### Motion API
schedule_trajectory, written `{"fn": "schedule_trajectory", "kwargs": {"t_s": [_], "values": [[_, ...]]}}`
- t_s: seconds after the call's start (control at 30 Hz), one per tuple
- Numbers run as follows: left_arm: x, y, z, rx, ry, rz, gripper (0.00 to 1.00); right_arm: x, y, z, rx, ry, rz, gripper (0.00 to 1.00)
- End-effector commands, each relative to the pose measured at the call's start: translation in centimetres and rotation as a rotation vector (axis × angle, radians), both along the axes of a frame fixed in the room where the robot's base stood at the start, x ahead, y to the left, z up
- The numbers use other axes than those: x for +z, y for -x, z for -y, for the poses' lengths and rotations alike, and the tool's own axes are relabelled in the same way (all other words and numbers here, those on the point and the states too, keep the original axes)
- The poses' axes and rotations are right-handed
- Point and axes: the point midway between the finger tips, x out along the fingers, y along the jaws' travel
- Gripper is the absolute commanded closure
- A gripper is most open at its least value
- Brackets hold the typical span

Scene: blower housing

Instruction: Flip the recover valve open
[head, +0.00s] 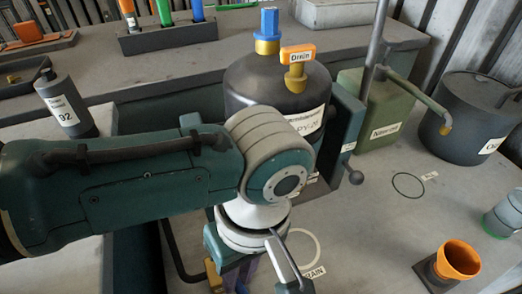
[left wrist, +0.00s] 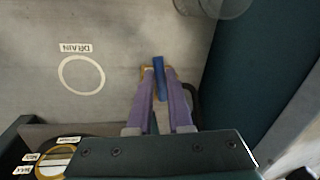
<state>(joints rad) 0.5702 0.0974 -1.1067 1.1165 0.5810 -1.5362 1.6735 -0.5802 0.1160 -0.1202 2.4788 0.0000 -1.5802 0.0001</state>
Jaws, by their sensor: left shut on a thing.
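My left gripper (left wrist: 160,72) has two purple fingers and shows end-on in the left wrist view. It is shut on a blue valve handle (left wrist: 159,62), which sticks out between the fingertips. A brass-coloured piece (left wrist: 146,70) shows beside the left fingertip. In the head view the arm hides most of this spot; only a bit of the purple fingers and a brass piece (head: 214,274) show at the bottom. No label for the held handle is readable. Another blue-topped valve (head: 269,22) stands upright on the dark tank (head: 258,82), beside an orange valve handle marked Drain (head: 298,53).
A green canister (head: 375,110) and a grey pot (head: 470,115) stand behind right. An orange funnel (head: 458,258) stands front right. A white drain ring (left wrist: 82,75) marks the bench. A labelled bottle (head: 66,103) stands left.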

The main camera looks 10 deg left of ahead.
Motion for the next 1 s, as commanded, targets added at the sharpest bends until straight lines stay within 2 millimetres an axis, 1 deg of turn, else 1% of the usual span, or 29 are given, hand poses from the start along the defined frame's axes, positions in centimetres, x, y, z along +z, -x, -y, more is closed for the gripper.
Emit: {"fn": "schedule_trajectory", "kwargs": {"t_s": [0.03,0.1,0.17,0.3,0.6,0.63,0.8,0.9,1.0], "values": [[1.1,0.1,0.1,-0.02,0.004,0.002,1.0,2.1,0.0,0.0,-0.001,-0.001,0.001,0.5],[1.0,0.5,-0.1,-0.061,-0.001,-0.004,1.0,3.2,0.0,0.0,-0.001,-0.001,0.001,0.5],[0.8,0.9,-0.4,-0.103,-0.005,-0.009,1.0,3.9,0.0,0.0,-0.001,-0.002,0.002,0.5],[0.2,1.1,-0.7,-0.197,-0.008,-0.007,1.0,4.2,0.0,0.0,-0.001,-0.001,0.002,0.5],[0.0,1.1,-0.7,-0.214,-0.008,-0.007,1.0,4.0,0.0,0.0,0.001,0.001,0.001,0.5],[0.0,1.1,-0.7,-0.214,-0.008,-0.008,0.82,4.0,0.0,0.1,0.001,0.002,0.001,0.5],[0.0,1.1,-0.8,-0.212,-0.009,-0.008,0.63,4.0,0.0,0.2,0.004,0.007,0.001,0.5],[0.0,1.1,-0.8,-0.212,-0.009,-0.008,0.53,4.0,0.0,0.2,0.006,0.008,0.001,0.5],[0.0,1.1,-0.8,-0.211,-0.009,-0.008,0.53,4.0,0.0,0.2,0.006,0.008,0.001,0.5]]}}
